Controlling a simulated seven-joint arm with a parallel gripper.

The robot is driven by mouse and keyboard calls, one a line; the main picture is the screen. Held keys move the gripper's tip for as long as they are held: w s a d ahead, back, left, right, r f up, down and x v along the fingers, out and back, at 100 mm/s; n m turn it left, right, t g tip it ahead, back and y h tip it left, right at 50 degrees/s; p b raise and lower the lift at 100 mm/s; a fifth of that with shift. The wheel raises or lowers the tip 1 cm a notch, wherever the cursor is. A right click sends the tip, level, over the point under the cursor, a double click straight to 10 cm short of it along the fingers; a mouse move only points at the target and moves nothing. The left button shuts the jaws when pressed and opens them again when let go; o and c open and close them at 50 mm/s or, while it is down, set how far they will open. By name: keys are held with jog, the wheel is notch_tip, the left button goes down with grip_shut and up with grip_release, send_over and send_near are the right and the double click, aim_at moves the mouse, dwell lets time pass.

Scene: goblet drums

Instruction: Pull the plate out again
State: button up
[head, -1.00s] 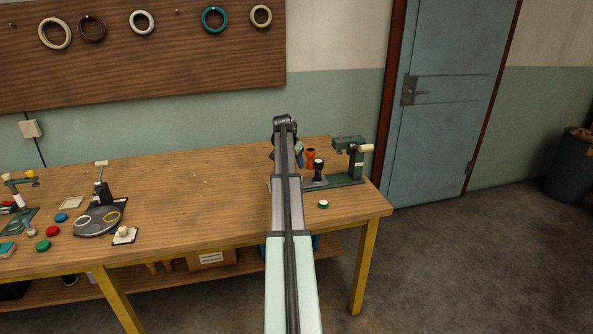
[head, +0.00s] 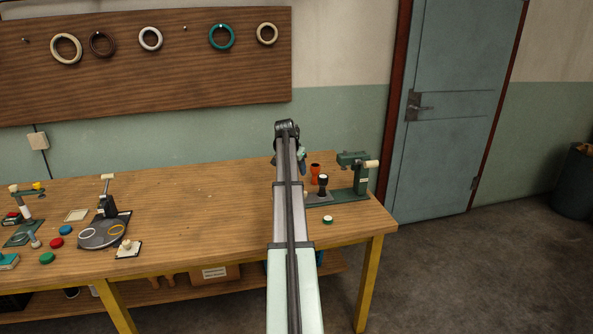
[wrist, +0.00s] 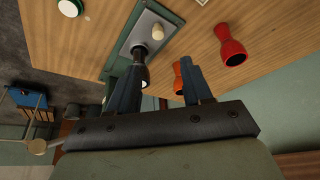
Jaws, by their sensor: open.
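The grey plate (head: 318,198) lies on the green base of the hand press (head: 357,178) at the bench's right end. A black goblet drum (head: 323,186) stands on the plate. In the wrist view the plate (wrist: 146,27) shows with a cream knob (wrist: 157,31) and the black drum (wrist: 139,50) on it. My gripper (wrist: 160,68) is open, its two blue-grey fingers apart; the left finger overlaps the lower end of the black drum in the picture. I cannot tell whether it touches. In the head view my arm hides most of the gripper and the plate's left end.
An orange-red goblet drum (head: 315,171) stands behind the plate; the wrist view shows two red ones (wrist: 230,45) near the fingers. A white-topped green disc (head: 328,219) lies in front of the press. The bench's middle (head: 195,195) is clear. Another fixture (head: 104,232) stands at left.

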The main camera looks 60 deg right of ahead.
jog(key=shift+r, duration=2.75)
